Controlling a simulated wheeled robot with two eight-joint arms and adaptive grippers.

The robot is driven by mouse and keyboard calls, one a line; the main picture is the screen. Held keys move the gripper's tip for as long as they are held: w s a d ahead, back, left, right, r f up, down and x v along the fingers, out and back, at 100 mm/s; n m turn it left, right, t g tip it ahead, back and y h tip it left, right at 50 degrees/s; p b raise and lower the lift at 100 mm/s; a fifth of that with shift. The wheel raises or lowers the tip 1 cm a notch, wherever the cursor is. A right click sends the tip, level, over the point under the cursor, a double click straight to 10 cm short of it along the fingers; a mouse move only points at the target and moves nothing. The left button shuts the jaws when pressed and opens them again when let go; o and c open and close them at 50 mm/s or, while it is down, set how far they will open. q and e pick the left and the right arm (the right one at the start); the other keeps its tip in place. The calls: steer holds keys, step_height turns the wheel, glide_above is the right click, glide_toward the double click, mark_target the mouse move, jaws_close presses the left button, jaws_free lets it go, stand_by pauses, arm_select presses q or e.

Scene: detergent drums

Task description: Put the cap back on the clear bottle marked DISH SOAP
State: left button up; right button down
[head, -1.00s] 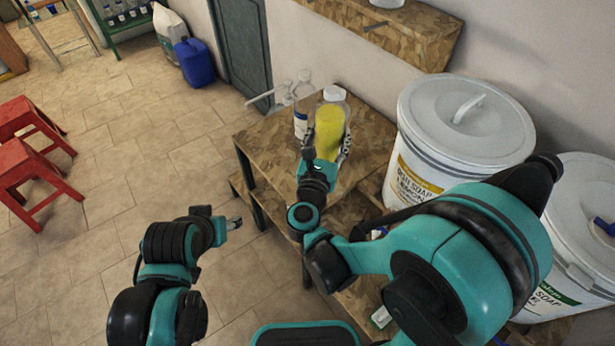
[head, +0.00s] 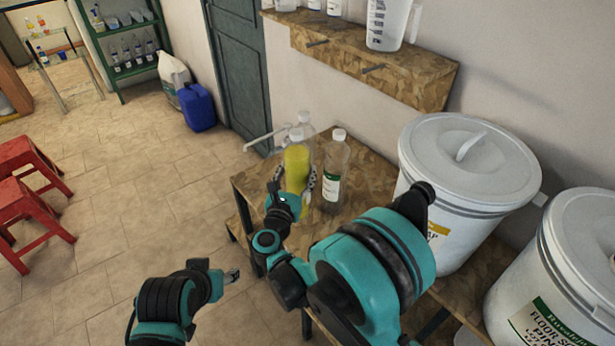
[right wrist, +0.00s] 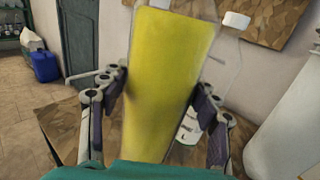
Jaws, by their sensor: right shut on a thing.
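My right gripper (head: 293,190) is shut on a bottle of yellow liquid (head: 297,160), around its body. In the right wrist view the yellow bottle (right wrist: 165,75) stands between the fingers, its top out of frame. A clear bottle (head: 331,174) with a white top and a green-and-white label stands just right of it on the wooden table. It shows partly behind the right finger in the right wrist view. I cannot read DISH SOAP on any bottle, nor make out a loose cap. My left gripper (head: 233,275) hangs over the floor, its opening unclear.
Two large white drums (head: 468,170) (head: 565,265) stand right of the bottles. A wall shelf (head: 375,55) with a measuring jug (head: 388,22) is above the table (head: 375,175). Red stools (head: 30,215) and a blue canister (head: 197,106) stand left; the floor between is open.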

steer(key=shift+w+a+f, duration=0.1)
steer(key=shift+w+a, duration=0.05)
steer(key=shift+w, duration=0.05)
step_height(320, 180, down, 4)
steer(key=shift+f+b, duration=0.1)
steer(key=shift+b, duration=0.9)
steer(key=shift+c, duration=2.1)
jaws_free()
steer(key=shift+s, duration=0.1)
